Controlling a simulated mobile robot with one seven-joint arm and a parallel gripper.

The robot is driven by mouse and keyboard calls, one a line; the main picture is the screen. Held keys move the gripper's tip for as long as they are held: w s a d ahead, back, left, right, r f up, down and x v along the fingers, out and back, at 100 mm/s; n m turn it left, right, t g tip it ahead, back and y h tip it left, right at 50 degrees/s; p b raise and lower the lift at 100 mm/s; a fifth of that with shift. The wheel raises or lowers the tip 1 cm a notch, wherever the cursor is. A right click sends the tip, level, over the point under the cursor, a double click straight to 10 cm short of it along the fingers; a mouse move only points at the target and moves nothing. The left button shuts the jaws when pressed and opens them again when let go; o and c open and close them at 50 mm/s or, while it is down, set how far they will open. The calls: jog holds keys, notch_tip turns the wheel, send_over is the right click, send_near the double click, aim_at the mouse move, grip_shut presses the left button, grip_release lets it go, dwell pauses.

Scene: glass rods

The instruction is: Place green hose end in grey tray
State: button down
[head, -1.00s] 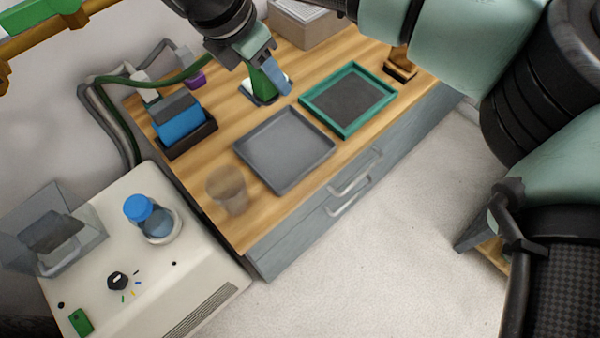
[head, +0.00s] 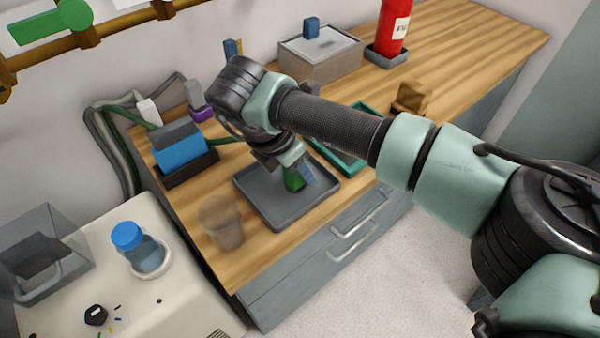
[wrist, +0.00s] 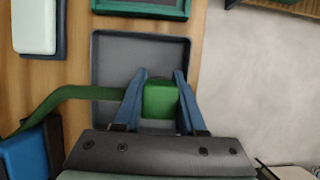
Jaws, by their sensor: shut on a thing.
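The green hose end (head: 293,179) is a green block held between the blue fingers of my gripper (head: 302,175). In the wrist view the green hose end (wrist: 160,101) sits between the two fingertips (wrist: 160,85), with its green hose (wrist: 75,95) running off to the left. The grey tray (head: 275,217) lies flat on the wooden counter, below the gripper. In the wrist view the tray (wrist: 140,50) is behind the hose end. Whether the hose end touches the tray floor I cannot tell.
A green-rimmed tray (head: 338,160) lies just behind, partly hidden by my arm. A blue block in a dark holder (head: 183,155) stands to the left. A clear cup (head: 221,222) stands at the front left. A white machine with a blue-capped bottle (head: 128,236) is beside the counter.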

jog(key=shift+f, duration=0.75)
jog(key=shift+f, duration=0.15)
jog(key=shift+c, duration=2.4)
grip_release()
jog(key=shift+a+r, duration=0.15)
jog(key=shift+r, duration=0.4)
jog(key=p+v, duration=0.1)
jog(key=v, duration=1)
jog(key=shift+r, duration=0.1)
